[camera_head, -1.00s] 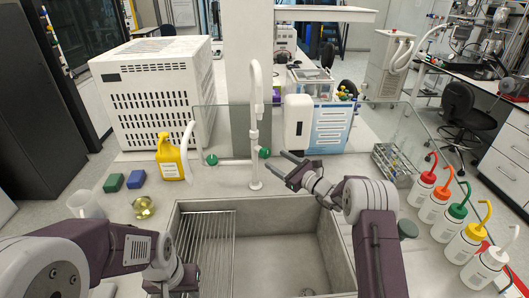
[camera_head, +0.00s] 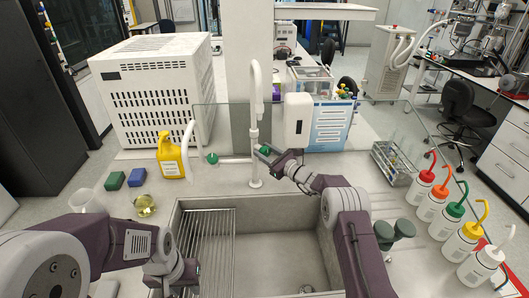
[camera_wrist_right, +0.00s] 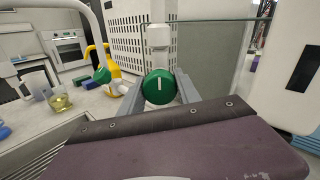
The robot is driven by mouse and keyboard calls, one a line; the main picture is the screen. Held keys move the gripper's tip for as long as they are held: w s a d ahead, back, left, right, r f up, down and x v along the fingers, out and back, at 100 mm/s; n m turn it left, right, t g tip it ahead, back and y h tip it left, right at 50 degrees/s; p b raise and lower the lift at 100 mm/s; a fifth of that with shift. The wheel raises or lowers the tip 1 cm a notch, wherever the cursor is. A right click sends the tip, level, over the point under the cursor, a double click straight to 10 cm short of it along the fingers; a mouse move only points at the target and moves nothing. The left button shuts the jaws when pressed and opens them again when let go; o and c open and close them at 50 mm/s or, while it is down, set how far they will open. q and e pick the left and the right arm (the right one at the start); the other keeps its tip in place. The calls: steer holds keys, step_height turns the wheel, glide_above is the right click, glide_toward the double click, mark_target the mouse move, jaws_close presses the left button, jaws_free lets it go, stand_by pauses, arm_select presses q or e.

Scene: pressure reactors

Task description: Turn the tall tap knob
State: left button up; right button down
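The tall white tap (camera_head: 254,110) stands behind the sink. A round green knob (camera_wrist_right: 159,87) with a white line sits on its right side, and it is partly covered in the head view (camera_head: 264,150). My right gripper (camera_head: 268,153) is at this knob. In the right wrist view its two grey fingers (camera_wrist_right: 160,92) stand apart on either side of the knob; whether they touch it is unclear. A second green knob (camera_head: 212,158) is on the side branch to the left. My left gripper (camera_head: 178,283) is low over the sink's left side, its fingers not clear.
The sink (camera_head: 285,220) has a drying rack on its left. A yellow bottle (camera_head: 170,157), a beaker (camera_head: 145,206) and sponges stand to the left. A white dispenser (camera_head: 297,120) and a glass panel are close to my right gripper. Several wash bottles (camera_head: 440,225) stand right.

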steer(key=shift+f+b, duration=0.1)
steer(key=shift+b, duration=0.25)
arm_select(q)
step_height(320, 180, down, 6)
steer(key=b, duration=0.5)
steer(key=shift+r, duration=0.1)
arm_select(e)
steer(key=shift+f+n, duration=0.25)
steer(key=shift+n, duration=0.75)
arm_select(q)
steer(key=shift+f+b, duration=0.5)
arm_select(e)
steer(key=shift+r+n, duration=0.25)
steer(key=shift+n, duration=0.15)
arm_select(q)
steer(key=shift+r, duration=0.15)
arm_select(e)
steer(key=shift+r, duration=0.1)
steer(key=c, duration=0.9)
jaws_free()
steer(key=shift+o, duration=0.2)
arm_select(q)
steer(key=shift+f, duration=0.25)
arm_select(e)
steer(key=shift+s+d, duration=0.4)
arm_select(q)
steer(key=shift+f+b, duration=0.85)
steer(key=shift+b, duration=0.1)
arm_select(e)
steer(key=v, duration=0.8)
